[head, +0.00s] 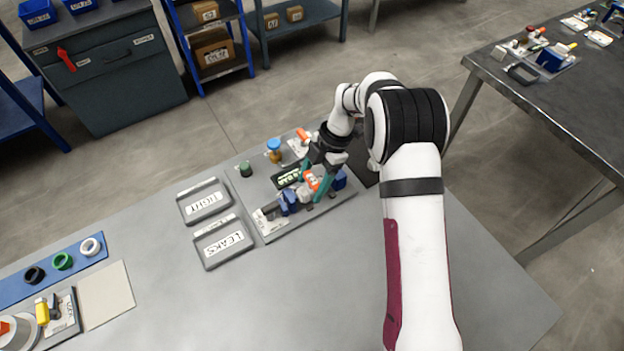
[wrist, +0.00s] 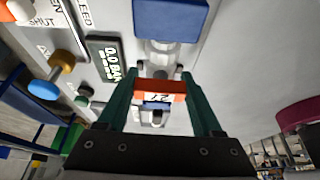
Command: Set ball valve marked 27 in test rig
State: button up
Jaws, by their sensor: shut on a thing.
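The test rig (head: 258,188) is a grey plate with fittings on the bench, in front of my arm. The ball valve marked 27 has an orange handle (wrist: 160,86), with 27 on a white label below it in the wrist view. The orange also shows in the head view (head: 312,180). My gripper (wrist: 160,76) has its two green fingers on either side of the handle and is shut on it. In the head view my gripper (head: 325,178) partly covers the valve. A small display (wrist: 110,60) beside the valve reads about 0.0 BAR.
A blue knob on a brass stem (head: 273,150) and a dark green knob (head: 245,169) stand on the rig. Blue blocks (head: 290,200) sit near its front. Grey plates labelled TIGHT (head: 204,202) and LEAKS (head: 222,242) lie left.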

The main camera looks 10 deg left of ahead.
jog(key=shift+f, duration=0.2)
jog(key=o, duration=1.6)
jog(key=shift+c, duration=0.2)
jog(key=shift+r, duration=3.75)
